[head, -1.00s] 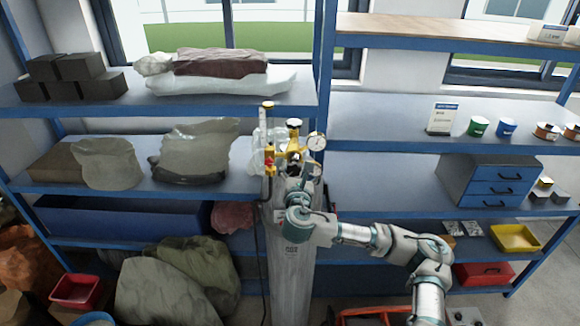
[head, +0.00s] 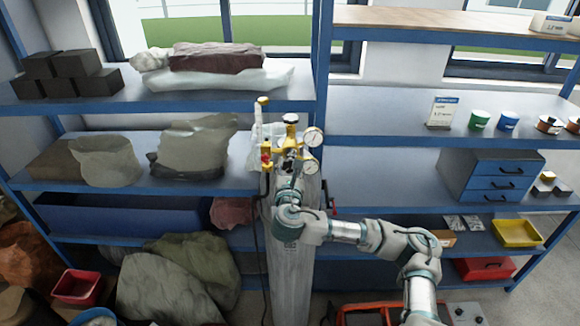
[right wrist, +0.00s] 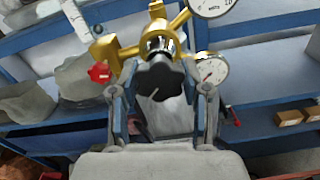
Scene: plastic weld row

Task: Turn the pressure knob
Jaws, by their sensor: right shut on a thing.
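The black pressure knob (right wrist: 160,80) sits at the front of a brass regulator (right wrist: 158,32) in the right wrist view. My right gripper (right wrist: 162,92) has one finger on each side of the knob and is shut on it. In the head view the right gripper (head: 287,174) is at the regulator (head: 290,143), on top of a grey gas cylinder (head: 290,278), and its wrist hides the knob. Two round gauges, an upper one (head: 313,137) and a lower one (head: 309,167), stick out to the right. My left gripper is not in view.
A red valve knob (right wrist: 98,72) is close to the left finger. A dark hose (head: 259,235) hangs left of the cylinder. Blue shelves (head: 400,135) stand behind. Wrapped bags (head: 190,150) are left, a blue drawer box (head: 490,180) right.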

